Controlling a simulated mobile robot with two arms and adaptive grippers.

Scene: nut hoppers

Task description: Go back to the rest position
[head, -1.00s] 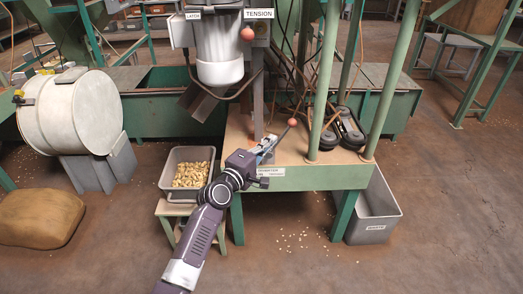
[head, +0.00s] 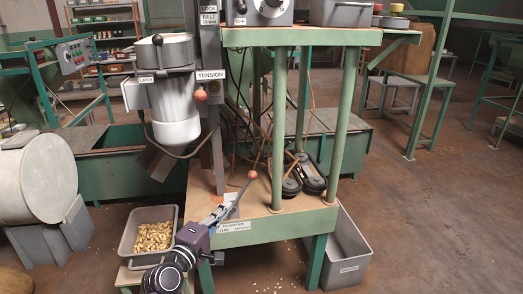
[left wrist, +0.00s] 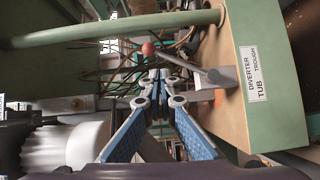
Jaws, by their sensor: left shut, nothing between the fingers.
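My left gripper (head: 229,207) is at the front edge of the green bench, beside the diverter lever. Its fingers are shut and empty; in the left wrist view the fingertips (left wrist: 160,76) come together in front of the lever. The diverter lever has a red ball (head: 252,174) at its end and slants up to the right in the head view. In the left wrist view the ball (left wrist: 148,49) is just beyond the fingertips, and a label (left wrist: 255,75) reads DIVERTER, TROUGH, TUB. Whether fingers and lever touch is unclear. My right gripper is not in view.
A grey tub of nuts (head: 153,237) stands on a stool left of the bench. A grey bin (head: 345,255) is under the bench's right side. Green posts (head: 342,105) rise from the bench, and a hopper machine (head: 175,105) hangs above left. The floor at right is open.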

